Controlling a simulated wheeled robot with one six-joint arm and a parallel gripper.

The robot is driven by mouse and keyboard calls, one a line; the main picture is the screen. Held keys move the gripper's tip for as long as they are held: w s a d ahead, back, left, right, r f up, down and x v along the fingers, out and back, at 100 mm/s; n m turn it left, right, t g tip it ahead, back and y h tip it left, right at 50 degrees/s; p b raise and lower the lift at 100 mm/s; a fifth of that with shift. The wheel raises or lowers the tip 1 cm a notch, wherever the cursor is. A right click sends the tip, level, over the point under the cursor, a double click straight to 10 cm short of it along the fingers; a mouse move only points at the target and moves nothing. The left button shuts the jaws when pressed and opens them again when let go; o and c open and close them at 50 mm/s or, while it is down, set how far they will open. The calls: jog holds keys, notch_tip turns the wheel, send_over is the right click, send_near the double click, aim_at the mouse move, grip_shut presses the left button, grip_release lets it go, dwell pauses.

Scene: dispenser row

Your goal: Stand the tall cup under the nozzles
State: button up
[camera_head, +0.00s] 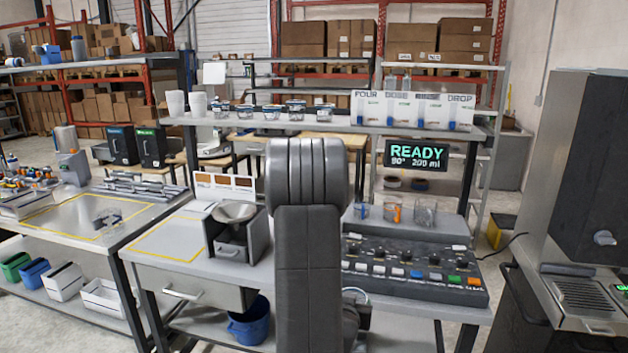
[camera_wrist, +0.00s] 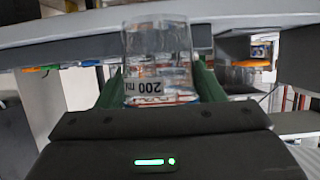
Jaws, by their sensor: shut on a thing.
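In the wrist view my gripper (camera_wrist: 160,88) is shut on a clear cup (camera_wrist: 157,50) with a white label reading "200 ml". The label appears upside down in that picture. The green fingers press on the cup's two sides. In the head view my arm hides the gripper and this cup. I cannot tell from its visible part how tall the cup is. No nozzles can be made out clearly. A display (camera_head: 416,154) reads "READY 90° 200 ml" above a dark button panel (camera_head: 415,270).
Several small clear cups, one of them a glass (camera_head: 425,213), stand behind the panel. A dark machine (camera_head: 590,170) with a grille (camera_head: 583,295) stands at the right. A metal funnel unit (camera_head: 237,225) is left of my arm. The yellow-marked bench area (camera_head: 170,240) is clear.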

jog(key=w+a+f+n+y, duration=0.3)
jog(key=a+f+y, duration=0.1)
jog(key=a+f, duration=0.5)
jog(key=s+f, duration=0.4)
jog(key=shift+s+a+f+t, duration=0.3)
jog(key=shift+s+a+f, duration=0.1)
